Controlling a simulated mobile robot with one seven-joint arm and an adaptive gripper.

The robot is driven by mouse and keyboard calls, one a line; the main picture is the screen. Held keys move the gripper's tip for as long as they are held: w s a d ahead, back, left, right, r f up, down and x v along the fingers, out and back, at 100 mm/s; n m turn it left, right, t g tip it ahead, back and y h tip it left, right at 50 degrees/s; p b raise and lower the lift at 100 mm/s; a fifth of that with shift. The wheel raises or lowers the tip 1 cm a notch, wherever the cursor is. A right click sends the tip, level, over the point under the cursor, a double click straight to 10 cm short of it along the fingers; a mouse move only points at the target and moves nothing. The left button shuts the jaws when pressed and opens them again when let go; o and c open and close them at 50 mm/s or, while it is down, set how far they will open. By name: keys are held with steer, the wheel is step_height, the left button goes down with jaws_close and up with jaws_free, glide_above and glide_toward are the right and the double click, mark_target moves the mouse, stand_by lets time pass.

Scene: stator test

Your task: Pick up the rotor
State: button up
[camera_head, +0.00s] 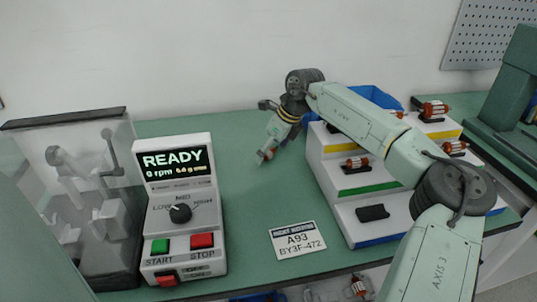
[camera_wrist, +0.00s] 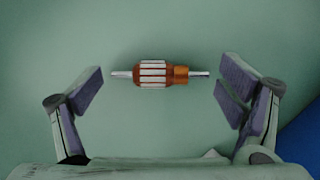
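A rotor (camera_wrist: 152,74), with an orange and white banded core, a copper-coloured collar and a thin metal shaft, lies crosswise on the green tabletop (camera_wrist: 150,130) in the wrist view. My gripper (camera_wrist: 162,85) is open, with one finger beyond each shaft end and clear gaps on both sides. I cannot tell the height left between fingers and rotor.
A stepped white rack (camera_head: 340,215) on the right holds several other rotors (camera_head: 357,163). A blue bin (camera_head: 375,97) stands behind it. A test console (camera_head: 180,215) reading READY and a clear-covered fixture (camera_head: 85,190) stand left. A plate (camera_head: 298,240) marked A93 lies in front.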

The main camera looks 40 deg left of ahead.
steer(key=c, duration=1.1)
steer(key=shift+d+f, duration=0.1)
steer(key=shift+c, duration=0.9)
steer(key=shift+c, duration=0.7)
